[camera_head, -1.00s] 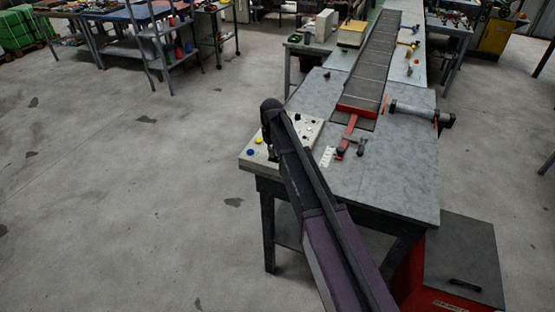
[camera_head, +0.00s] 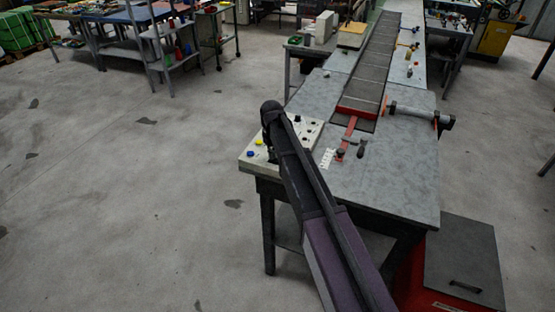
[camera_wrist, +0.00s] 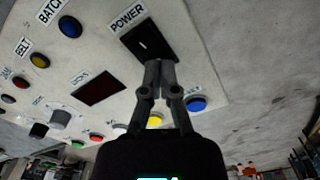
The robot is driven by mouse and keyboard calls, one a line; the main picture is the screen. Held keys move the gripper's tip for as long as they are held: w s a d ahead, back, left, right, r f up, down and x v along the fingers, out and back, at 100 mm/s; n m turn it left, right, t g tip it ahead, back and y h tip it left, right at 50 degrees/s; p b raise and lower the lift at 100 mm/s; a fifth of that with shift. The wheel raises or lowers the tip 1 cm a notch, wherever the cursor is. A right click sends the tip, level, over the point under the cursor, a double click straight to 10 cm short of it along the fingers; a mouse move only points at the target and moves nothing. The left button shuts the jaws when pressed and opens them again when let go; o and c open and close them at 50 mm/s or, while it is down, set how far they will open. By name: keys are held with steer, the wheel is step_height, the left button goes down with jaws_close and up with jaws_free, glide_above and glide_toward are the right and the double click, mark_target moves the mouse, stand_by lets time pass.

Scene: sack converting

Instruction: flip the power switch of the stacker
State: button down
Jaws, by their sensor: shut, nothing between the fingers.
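The power switch (camera_wrist: 148,42) is a black rocker under a "POWER" label on the pale control panel (camera_wrist: 90,50) in the wrist view. My gripper (camera_wrist: 160,65) is shut and empty, its fingertips at the lower edge of the switch in the picture. I cannot tell whether they touch it. In the head view the panel (camera_head: 250,167) sits at the left corner of the stacker's table (camera_head: 390,190). My arm hides part of the panel there, and the switch and fingertips cannot be made out.
Near the switch are a blue button (camera_wrist: 196,104), a yellow button (camera_wrist: 155,119) and a dark red display (camera_wrist: 100,88). Another blue button (camera_wrist: 70,27) sits under "BATCH". A conveyor (camera_head: 372,65) runs back from the table. Floor (camera_head: 120,200) to the left is clear.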

steer(key=shift+r+p, duration=3)
steer(key=shift+r, duration=0.2)
steer(key=shift+d+f, duration=0.1)
steer(key=s+d+f+m+b, duration=0.3)
steer(key=s+d+m, duration=0.1)
steer(key=s+d, duration=0.7)
steer(key=s+d+f+m+b, duration=0.3)
steer(key=s+d+m, duration=0.1)
steer(key=s+d, duration=0.8)
steer(key=s, duration=0.2)
steer(key=shift+s+d, duration=0.25)
steer(key=shift+s, duration=0.1)
